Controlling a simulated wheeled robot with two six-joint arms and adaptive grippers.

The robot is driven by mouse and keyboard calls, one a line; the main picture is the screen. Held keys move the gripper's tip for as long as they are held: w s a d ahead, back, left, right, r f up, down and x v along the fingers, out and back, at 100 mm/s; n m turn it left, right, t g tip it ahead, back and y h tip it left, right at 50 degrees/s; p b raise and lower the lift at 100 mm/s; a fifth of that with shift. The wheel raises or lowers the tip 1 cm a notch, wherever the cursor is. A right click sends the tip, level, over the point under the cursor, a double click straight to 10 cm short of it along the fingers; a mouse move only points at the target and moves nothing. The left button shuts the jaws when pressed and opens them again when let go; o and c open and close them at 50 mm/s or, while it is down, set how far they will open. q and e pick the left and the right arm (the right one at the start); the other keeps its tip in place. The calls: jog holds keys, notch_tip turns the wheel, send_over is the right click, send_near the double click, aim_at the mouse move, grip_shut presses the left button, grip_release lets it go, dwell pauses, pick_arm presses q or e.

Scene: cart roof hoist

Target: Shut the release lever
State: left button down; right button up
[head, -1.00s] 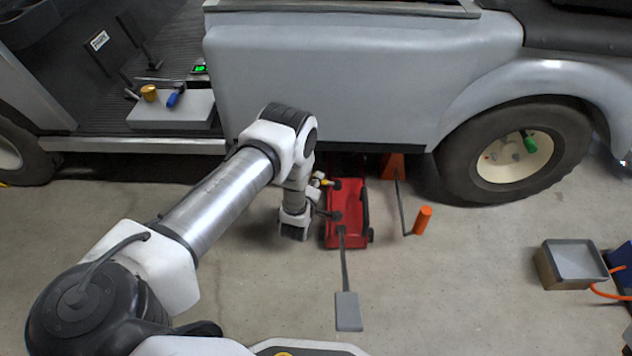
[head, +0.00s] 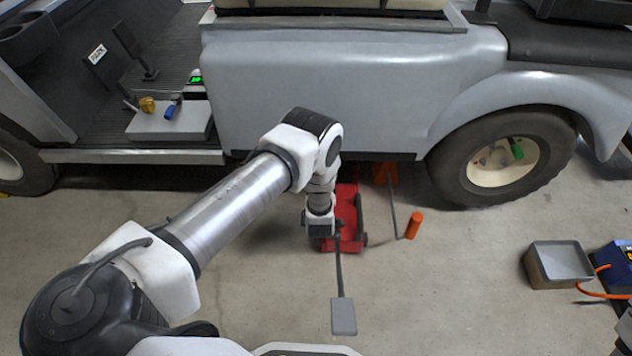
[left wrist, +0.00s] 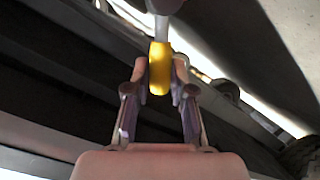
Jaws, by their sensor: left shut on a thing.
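In the left wrist view my left gripper (left wrist: 160,80) is shut on a yellow grip (left wrist: 159,68), which looks like the end of the release lever. A grey shaft or part continues beyond the grip. In the head view a red floor jack (head: 349,215) stands beside the cart's sill, with a grey foot pedal (head: 343,316) reaching toward me. My left wrist covers the left part of the jack, so the lever and my fingertips are hidden there. The lever's angle cannot be told.
The grey cart (head: 320,90) stands over the jack, with its wheel (head: 497,160) to the right. An orange stand (head: 385,173) and a rod with an orange grip (head: 413,225) are close right of the jack. A tray-topped box (head: 558,264) stands farther right; floor between is clear.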

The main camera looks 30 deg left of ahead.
pick_arm(q)
jog(key=d+m, duration=0.1)
jog(key=w+d+m+y, duration=0.1)
jog(key=shift+w+r+m+g+y+b, duration=0.1)
jog(key=shift+r+m+g+y+b, duration=0.2)
jog(key=shift+r+g, duration=0.1)
jog(key=shift+w+d+r+m+g+y+b, duration=0.15)
jog(key=shift+w+d+m+y+b, duration=0.15)
jog(key=shift+m, duration=0.25)
jog(key=shift+w+d+f+m+g+y+b, duration=0.1)
jog(key=shift+w+d+m+g+y+b, duration=0.1)
jog(key=shift+d+m+y, duration=0.25)
jog(key=shift+r, duration=0.1)
jog(key=c, duration=1)
grip_release()
jog(key=shift+o, duration=0.2)
jog(key=v, duration=1.2)
